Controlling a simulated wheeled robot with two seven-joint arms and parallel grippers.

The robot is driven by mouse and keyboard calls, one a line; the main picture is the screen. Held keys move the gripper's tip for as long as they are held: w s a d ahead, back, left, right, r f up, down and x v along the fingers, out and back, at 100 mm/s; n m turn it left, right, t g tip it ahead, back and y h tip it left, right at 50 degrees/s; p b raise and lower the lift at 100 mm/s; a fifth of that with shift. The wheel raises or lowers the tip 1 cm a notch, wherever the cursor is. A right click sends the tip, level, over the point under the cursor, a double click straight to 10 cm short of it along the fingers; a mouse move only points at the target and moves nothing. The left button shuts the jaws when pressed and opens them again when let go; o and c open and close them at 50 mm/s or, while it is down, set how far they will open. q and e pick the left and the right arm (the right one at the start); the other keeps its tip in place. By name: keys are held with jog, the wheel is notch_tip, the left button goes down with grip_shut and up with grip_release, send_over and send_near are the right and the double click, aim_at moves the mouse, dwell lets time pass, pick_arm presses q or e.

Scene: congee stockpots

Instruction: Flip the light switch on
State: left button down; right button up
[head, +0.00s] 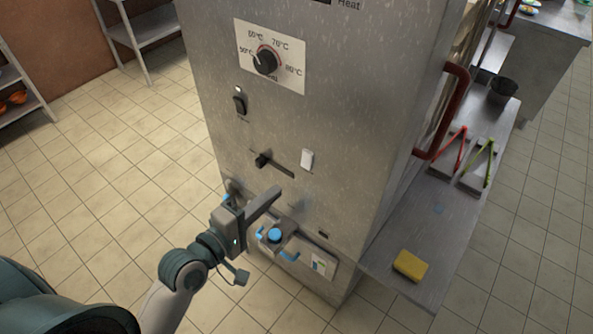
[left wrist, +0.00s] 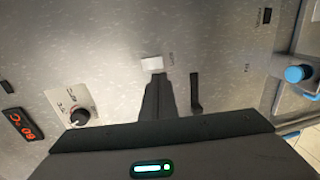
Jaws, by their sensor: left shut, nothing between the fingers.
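A small white switch (head: 307,159) sits on the lower front of the steel cabinet (head: 350,120). It also shows in the left wrist view (left wrist: 152,64), with a small label beside it too blurred to read surely; I take it as the light switch. Whether it is on or off I cannot tell. My left gripper (head: 277,193) is shut and empty, below and left of the white switch in the head view. In the left wrist view its dark fingers (left wrist: 156,80) point at the switch, their tips close below it; contact is unclear. My right gripper is out of view.
The cabinet front also carries a temperature dial (head: 266,61), a black rocker switch (head: 239,104), a slotted lever (head: 263,160) and a blue button (head: 275,235). A red handle (head: 444,112) juts out at the right side. A yellow sponge (head: 409,265) lies on the side shelf.

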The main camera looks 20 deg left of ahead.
aim_at(306, 167)
pick_arm(q)
jog(key=p+x, duration=0.2)
jog(key=x, duration=0.6)
jog(key=shift+w+r, duration=0.1)
jog(key=shift+w, duration=0.1)
jog(key=shift+w+d+f+p, duration=0.2)
jog(key=shift+w+d+p, duration=0.1)
jog(key=shift+w, duration=0.3)
jog(key=shift+w, duration=0.15)
jog(key=shift+f, duration=0.15)
